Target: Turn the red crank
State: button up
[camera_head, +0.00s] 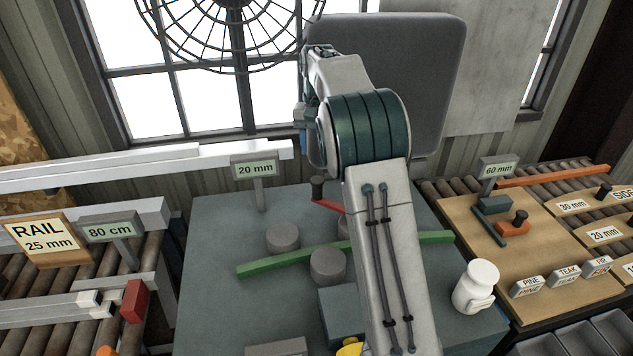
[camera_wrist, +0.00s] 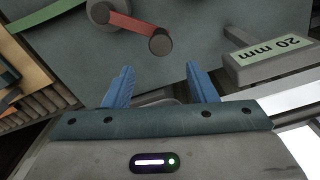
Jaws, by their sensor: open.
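The red crank (camera_head: 327,205) stands on the grey-blue table, partly hidden behind my arm in the head view. Its dark upright knob (camera_head: 317,188) is at the left end of the red lever. In the wrist view the red lever (camera_wrist: 130,26) runs from a grey hub (camera_wrist: 99,12) to the round dark knob (camera_wrist: 160,41). My gripper (camera_wrist: 159,68) is open and empty, its two blue fingers apart. The knob shows just beyond the fingertips, between their lines, with no contact visible. In the head view my gripper is largely hidden by my arm.
A green bar (camera_head: 270,264) lies among grey round posts (camera_head: 327,267) on the table. A "20 mm" sign (camera_head: 255,170) stands behind and left of the crank; it also shows in the wrist view (camera_wrist: 268,56).

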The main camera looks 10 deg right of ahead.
aim_at(317, 179)
jog(key=f+p, duration=0.1)
jog(key=f, duration=0.6)
jog(key=f+p, duration=0.1)
jog(key=f, duration=0.5)
jog(key=shift+w+f, duration=0.2)
jog(key=shift+f, duration=0.2)
grip_shut()
